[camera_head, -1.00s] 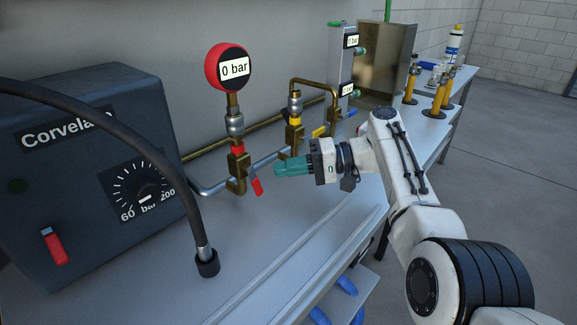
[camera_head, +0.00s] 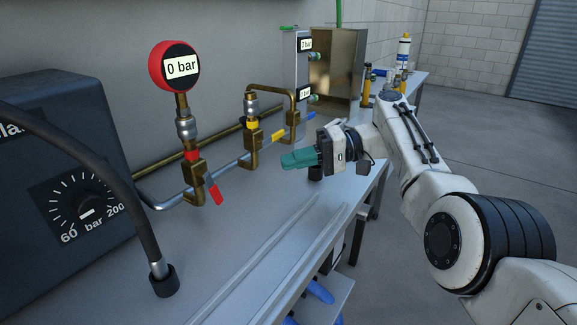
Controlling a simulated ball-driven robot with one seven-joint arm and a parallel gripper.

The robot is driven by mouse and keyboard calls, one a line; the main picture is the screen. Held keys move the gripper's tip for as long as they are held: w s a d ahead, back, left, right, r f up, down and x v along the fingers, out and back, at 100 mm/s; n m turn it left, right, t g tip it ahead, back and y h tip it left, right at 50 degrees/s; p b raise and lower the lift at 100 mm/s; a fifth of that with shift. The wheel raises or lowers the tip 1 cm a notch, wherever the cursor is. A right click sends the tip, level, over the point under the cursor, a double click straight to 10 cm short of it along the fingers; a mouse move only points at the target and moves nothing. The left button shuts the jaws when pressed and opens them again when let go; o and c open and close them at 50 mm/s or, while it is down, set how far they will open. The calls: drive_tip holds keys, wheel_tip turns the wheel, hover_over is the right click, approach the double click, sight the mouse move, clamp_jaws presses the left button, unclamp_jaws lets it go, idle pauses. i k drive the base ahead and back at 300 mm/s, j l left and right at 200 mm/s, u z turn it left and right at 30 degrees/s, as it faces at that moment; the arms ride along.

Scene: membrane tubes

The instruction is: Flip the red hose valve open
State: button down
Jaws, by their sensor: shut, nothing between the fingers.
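The red hose valve (camera_head: 194,172) is a brass fitting with a red band, below a red gauge (camera_head: 174,66) reading 0 bar. Its red lever (camera_head: 215,193) hangs down and slants to the right. My gripper (camera_head: 284,161), with teal fingers, is shut and empty. It is to the right of the red lever and a little higher in the picture, with a clear gap between them. The fingers point left.
A yellow-banded valve (camera_head: 253,135) with a yellow lever (camera_head: 278,136) stands behind, near a blue lever (camera_head: 306,117). The dark dial box (camera_head: 50,170) and a black hose (camera_head: 130,195) are at left. The bench front (camera_head: 230,250) is mostly clear.

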sight(215, 191)
drive_tip(key=l, duration=0.75)
drive_tip(key=i+l, duration=0.15)
drive_tip(key=l, duration=0.6)
